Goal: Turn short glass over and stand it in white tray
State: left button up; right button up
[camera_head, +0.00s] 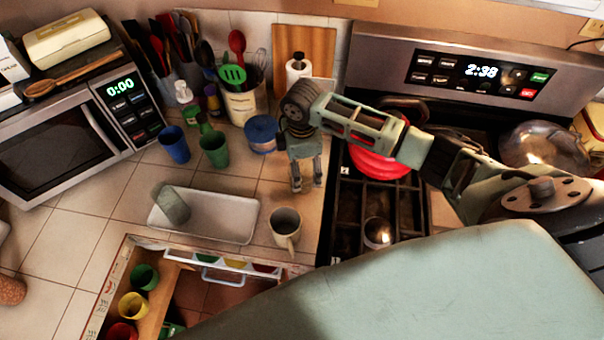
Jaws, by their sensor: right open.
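A grey-green, semi-clear short glass (172,204) is at the tray's left end. It looks tilted, and I cannot tell whether it lies on its side or leans on the rim. My right gripper (307,188) points down over the counter, right of the tray and behind a beige mug. It is open with nothing between its fingers, well apart from the glass. My left gripper is not in view.
The mug (285,228) stands right of the tray. The stove (350,215) is to the right. An open drawer (130,290) with coloured cups is in front. Tiles left of the tray are clear.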

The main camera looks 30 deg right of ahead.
jog(key=shift+f, duration=0.45)
jog(key=shift+c, duration=0.3)
jog(key=c, duration=1.3)
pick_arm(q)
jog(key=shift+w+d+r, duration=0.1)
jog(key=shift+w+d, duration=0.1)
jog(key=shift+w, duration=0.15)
pick_arm(e)
jog(key=c, duration=0.4)
jog(key=shift+r, duration=0.15)
jog(key=shift+c, duration=0.2)
